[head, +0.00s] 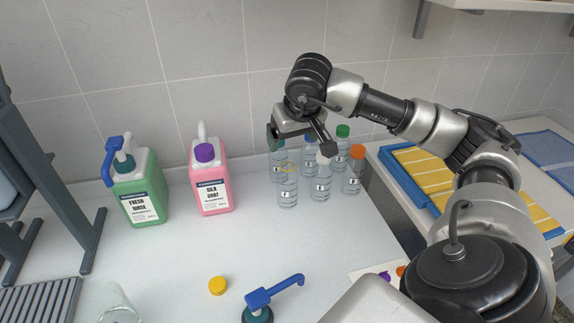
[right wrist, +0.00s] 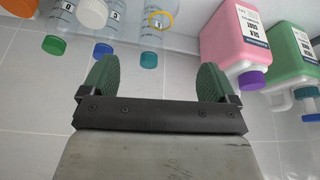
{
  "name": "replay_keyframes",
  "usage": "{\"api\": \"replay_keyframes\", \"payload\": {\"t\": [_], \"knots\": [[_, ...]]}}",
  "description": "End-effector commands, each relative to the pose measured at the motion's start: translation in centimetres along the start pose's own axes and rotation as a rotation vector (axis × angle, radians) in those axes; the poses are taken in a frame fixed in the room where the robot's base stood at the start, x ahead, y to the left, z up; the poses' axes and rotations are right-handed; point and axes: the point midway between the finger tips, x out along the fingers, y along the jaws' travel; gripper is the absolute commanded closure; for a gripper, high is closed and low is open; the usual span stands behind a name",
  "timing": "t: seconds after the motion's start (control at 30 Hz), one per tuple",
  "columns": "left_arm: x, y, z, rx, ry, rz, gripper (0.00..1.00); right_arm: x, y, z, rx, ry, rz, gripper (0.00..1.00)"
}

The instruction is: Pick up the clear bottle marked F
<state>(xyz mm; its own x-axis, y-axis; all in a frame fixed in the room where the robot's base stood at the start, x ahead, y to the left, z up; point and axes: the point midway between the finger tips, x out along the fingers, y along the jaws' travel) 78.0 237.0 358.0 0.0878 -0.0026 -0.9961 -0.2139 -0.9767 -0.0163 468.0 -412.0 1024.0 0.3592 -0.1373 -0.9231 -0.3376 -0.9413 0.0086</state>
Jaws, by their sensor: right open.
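Several clear bottles stand in a cluster at the back of the white counter in the head view. The front-left clear bottle (head: 287,190) has a yellow ring at its top and no cap that I can see; others carry white, orange, green and blue caps. Their label letters are too small for me to tell which is F. My right gripper (head: 300,141) is open and empty above the back-left of the cluster, partly hiding bottles there. In the right wrist view its green-padded fingers (right wrist: 158,79) are apart, with a teal-capped bottle (right wrist: 148,60) beyond the gap. My left gripper is out of view.
A green jug (head: 139,190) with a blue pump and a pink jug (head: 210,183) stand left of the bottles. A yellow cap (head: 218,285) and a loose blue pump (head: 270,295) lie in front. The tiled wall is close behind; the middle counter is clear.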

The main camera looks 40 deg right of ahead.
Motion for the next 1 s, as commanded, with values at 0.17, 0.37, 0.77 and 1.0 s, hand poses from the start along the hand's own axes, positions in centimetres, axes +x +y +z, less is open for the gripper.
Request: {"api": "replay_keyframes", "payload": {"t": [0.17, 0.37, 0.77, 1.0], "knots": [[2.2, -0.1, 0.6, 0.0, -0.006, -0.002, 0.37, 2.1, 0.0, 0.9, 0.0, 0.0, 0.0, 0.11], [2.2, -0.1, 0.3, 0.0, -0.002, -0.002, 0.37, 4.3, -0.1, 0.9, 0.0, -0.005, 0.0, 0.11], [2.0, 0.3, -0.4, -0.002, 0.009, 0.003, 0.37, 8.6, -0.1, 0.9, 0.0, -0.004, 0.0, 0.11], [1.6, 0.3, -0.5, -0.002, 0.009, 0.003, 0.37, 12.1, -0.1, 0.9, 0.001, -0.002, 0.0, 0.11]]}}
